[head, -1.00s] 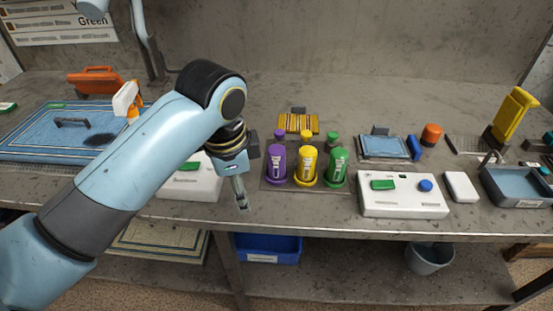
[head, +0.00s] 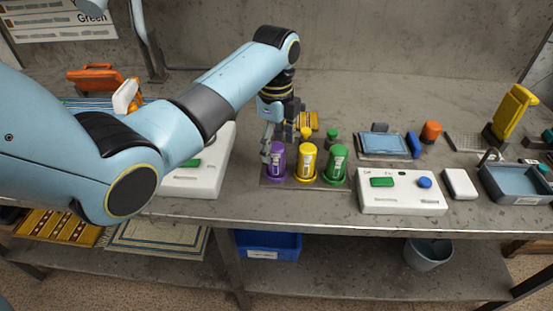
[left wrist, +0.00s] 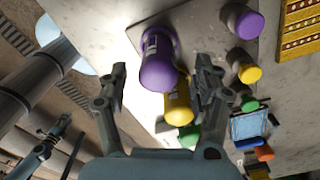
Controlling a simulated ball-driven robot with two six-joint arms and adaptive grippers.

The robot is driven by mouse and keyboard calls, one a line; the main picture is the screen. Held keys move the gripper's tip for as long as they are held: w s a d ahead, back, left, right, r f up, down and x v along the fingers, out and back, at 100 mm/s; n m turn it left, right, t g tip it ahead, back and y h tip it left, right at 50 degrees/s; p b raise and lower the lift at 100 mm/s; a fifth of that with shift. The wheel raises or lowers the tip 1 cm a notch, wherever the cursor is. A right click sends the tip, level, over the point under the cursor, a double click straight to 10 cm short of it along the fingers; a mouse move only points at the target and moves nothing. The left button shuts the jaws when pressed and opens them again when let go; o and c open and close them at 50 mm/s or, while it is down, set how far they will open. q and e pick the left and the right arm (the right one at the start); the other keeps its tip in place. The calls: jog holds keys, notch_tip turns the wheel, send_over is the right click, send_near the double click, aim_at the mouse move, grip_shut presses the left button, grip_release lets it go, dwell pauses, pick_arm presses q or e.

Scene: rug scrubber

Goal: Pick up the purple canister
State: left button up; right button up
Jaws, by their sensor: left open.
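The purple canister (head: 277,162) stands upright at the left end of a row with a yellow canister (head: 306,163) and a green canister (head: 336,165) on the bench. My left gripper (head: 274,147) is at the purple canister's upper part, pointing down, with its arm from the left. In the left wrist view the purple canister (left wrist: 159,62) lies between the two spread fingers of my left gripper (left wrist: 160,72), with gaps on both sides. The yellow canister (left wrist: 178,105) is beyond it. A dark gripper-like shape, seemingly my right gripper (left wrist: 65,138), shows at the lower left.
Small purple (left wrist: 243,20), yellow (left wrist: 246,71) and green (left wrist: 248,102) pieces stand behind the canisters. A white box with a green button (head: 402,192) is to the right; another (head: 190,184) is to the left, partly behind my arm. The bench's front edge is close.

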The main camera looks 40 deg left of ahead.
aim_at(276, 158)
pick_arm(q)
notch_tip(276, 158, down, 5)
jog(key=shift+s+r, duration=0.1)
jog(key=c, duration=1.3)
jog(key=shift+r, duration=0.15)
jog(key=r, duration=0.4)
jog(key=shift+s+d+r, duration=0.1)
jog(key=shift+s+d, duration=0.05)
jog(key=shift+d, duration=0.2)
jog(key=s+d+r, duration=0.6)
jog(key=s+d, duration=0.1)
jog(key=d, duration=0.1)
jog(key=shift+d+r, duration=0.25)
jog(key=shift+r, duration=0.05)
